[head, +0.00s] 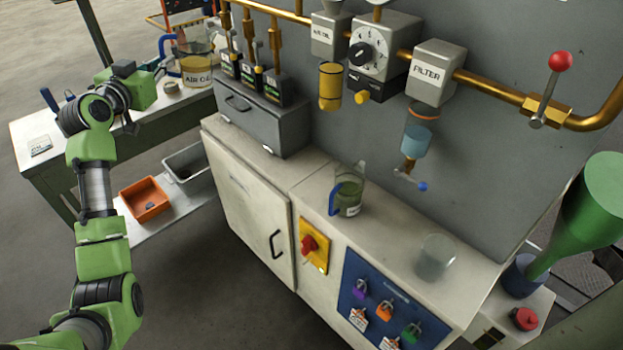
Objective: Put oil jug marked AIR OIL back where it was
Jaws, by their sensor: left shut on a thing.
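The clear oil jug marked AIR OIL (197,69) holds yellow oil and has a blue handle. It is upright at the far left, at the side table (150,133). My left gripper (162,66) is shut on the jug at its handle side; its fingertips are small and partly hidden. I cannot tell whether the jug's base touches the table top. My right gripper is not in view.
Another jug (350,198) with a blue handle and a clear beaker (436,257) stand on the cabinet top (385,235). An orange bin (145,200) and a grey bin (187,168) sit on the lower shelf. Pipes, a filter (437,73) and a red-knobbed lever (549,90) line the panel.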

